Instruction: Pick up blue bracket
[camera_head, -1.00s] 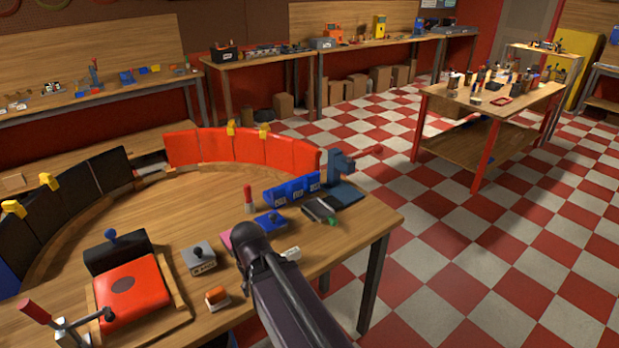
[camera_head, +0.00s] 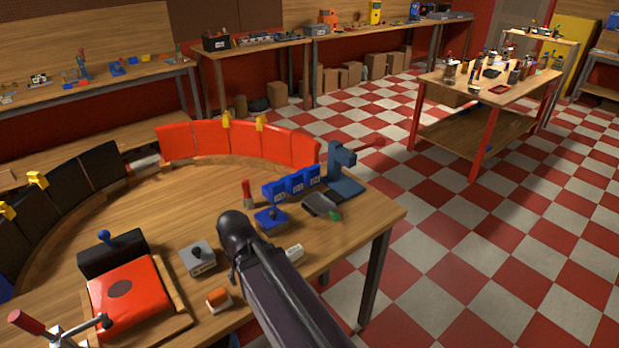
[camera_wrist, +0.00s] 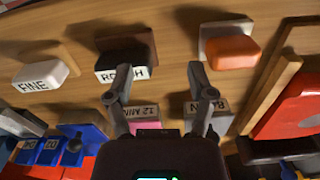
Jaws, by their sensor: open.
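My gripper (camera_wrist: 161,82) is open in the wrist view, its two fingers apart with bare wood between the tips. No part is clearly a blue bracket. Blue candidates are a small blue block with a dark knob (camera_head: 271,219) on the curved bench and a blue stand (camera_head: 342,172) at the bench's right end. A blue part (camera_wrist: 88,140) shows at the lower left of the wrist view, away from the fingers. In the head view my arm covers part of the bench, and the gripper itself is hidden.
Near the fingers are a block marked ROUGH (camera_wrist: 122,62), a pink item (camera_wrist: 146,127), a grey block (camera_wrist: 218,122), an orange-topped block (camera_wrist: 232,52) and a white block marked FINE (camera_wrist: 46,74). Blue bins (camera_head: 291,184) and a red pad (camera_head: 128,294) stand on the bench.

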